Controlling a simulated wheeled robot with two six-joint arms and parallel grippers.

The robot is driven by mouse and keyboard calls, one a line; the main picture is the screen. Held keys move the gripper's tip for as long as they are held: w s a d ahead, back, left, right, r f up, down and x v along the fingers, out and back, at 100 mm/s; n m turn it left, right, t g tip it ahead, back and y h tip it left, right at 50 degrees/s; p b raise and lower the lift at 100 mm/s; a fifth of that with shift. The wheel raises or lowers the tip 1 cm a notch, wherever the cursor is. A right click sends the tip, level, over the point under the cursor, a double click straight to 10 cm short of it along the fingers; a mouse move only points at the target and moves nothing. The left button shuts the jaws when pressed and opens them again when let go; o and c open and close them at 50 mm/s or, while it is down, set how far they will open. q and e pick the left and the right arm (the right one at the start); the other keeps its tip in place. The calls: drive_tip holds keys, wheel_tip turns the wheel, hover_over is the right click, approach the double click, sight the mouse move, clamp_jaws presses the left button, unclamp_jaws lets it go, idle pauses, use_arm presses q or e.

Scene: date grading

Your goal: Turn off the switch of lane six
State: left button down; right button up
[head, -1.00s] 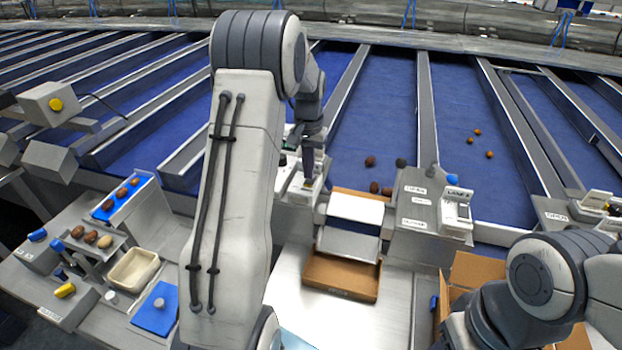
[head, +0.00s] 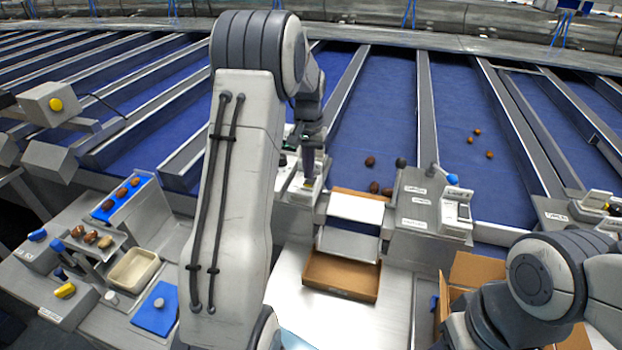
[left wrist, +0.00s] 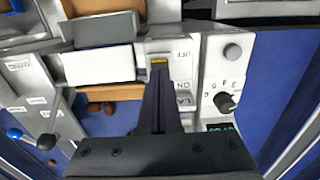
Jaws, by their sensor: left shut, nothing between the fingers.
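My left gripper (left wrist: 157,105) is shut and empty, its dark fingers pointing down over a white switch housing (left wrist: 183,72) marked OFF and ON. It also shows in the head view (head: 310,180) at that control box (head: 295,189). A yellow patch (left wrist: 159,61) shows at the fingertips, near the OFF end. The fingers cover much of the switch, so I cannot tell its position or whether they touch it. A label starting "LA" beside ON is partly hidden; the lane number is unreadable. My right arm is at the lower right, its gripper out of view.
Beside the switch are a black knob (left wrist: 226,101), a grey button (left wrist: 232,52) and a green display (left wrist: 221,128). A cardboard tray (head: 341,276) lies below a chute. Another control box (head: 457,212) stands to the right. Dates (head: 370,161) lie on the blue lane.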

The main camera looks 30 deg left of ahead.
sight(309, 182)
use_arm(q)
drive_tip(key=shift+f+b, duration=0.55)
drive_tip(key=shift+f, duration=0.4)
idle(0.5)
wheel_tip(309, 182, up, 7)
drive_tip(key=p, duration=0.6)
drive_tip(key=shift+r, duration=0.1)
idle(0.4)
